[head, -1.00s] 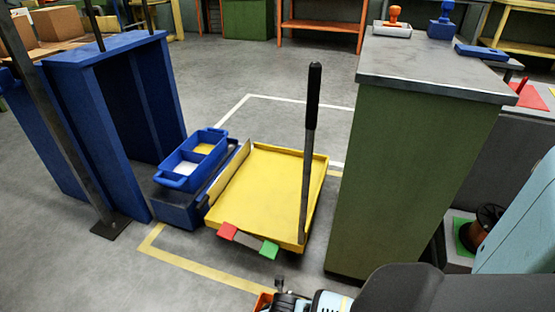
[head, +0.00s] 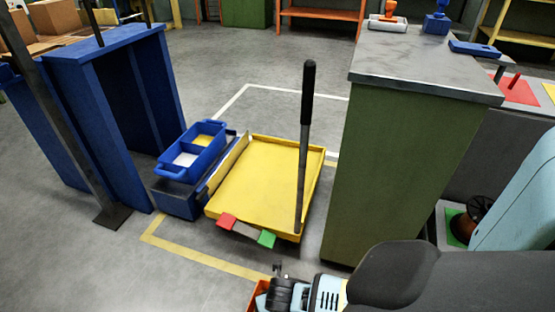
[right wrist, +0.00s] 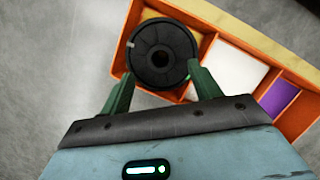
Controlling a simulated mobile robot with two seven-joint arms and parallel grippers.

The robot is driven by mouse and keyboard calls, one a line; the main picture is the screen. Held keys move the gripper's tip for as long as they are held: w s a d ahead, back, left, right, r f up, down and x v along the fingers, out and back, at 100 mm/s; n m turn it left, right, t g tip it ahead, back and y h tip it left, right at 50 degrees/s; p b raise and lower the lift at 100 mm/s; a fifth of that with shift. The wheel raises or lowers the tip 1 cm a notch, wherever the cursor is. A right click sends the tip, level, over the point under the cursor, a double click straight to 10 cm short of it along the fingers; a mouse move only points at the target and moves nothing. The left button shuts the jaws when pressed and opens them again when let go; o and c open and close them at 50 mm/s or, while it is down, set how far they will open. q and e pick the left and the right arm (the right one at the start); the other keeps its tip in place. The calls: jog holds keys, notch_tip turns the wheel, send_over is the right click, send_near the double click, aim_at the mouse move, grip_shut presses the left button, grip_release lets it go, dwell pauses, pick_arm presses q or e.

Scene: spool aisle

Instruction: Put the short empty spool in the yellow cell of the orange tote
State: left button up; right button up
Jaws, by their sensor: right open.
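The short empty spool (right wrist: 160,52) is black and shows end-on in the right wrist view. It lies over the yellow cell (right wrist: 204,43) of the orange tote (right wrist: 232,29), covering much of it and overlapping the rim; I cannot tell whether it rests inside. My right gripper (right wrist: 162,76) is open, its green fingertips at the near left and near right edges of the spool. In the head view only a corner of the orange tote (head: 254,295) shows at the bottom, beside my right arm. My left gripper is out of view.
The tote also has a white cell (right wrist: 228,75) and a purple cell (right wrist: 277,98). A yellow platform cart (head: 258,185) with an upright handle stands ahead, beside a blue two-cell tote (head: 190,158). A green cabinet (head: 395,160) stands right. A dark spool (head: 468,222) sits far right.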

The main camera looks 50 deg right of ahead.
jog(key=p+v, duration=0.3)
jog(key=v, duration=0.4)
jog(key=shift+r, duration=0.1)
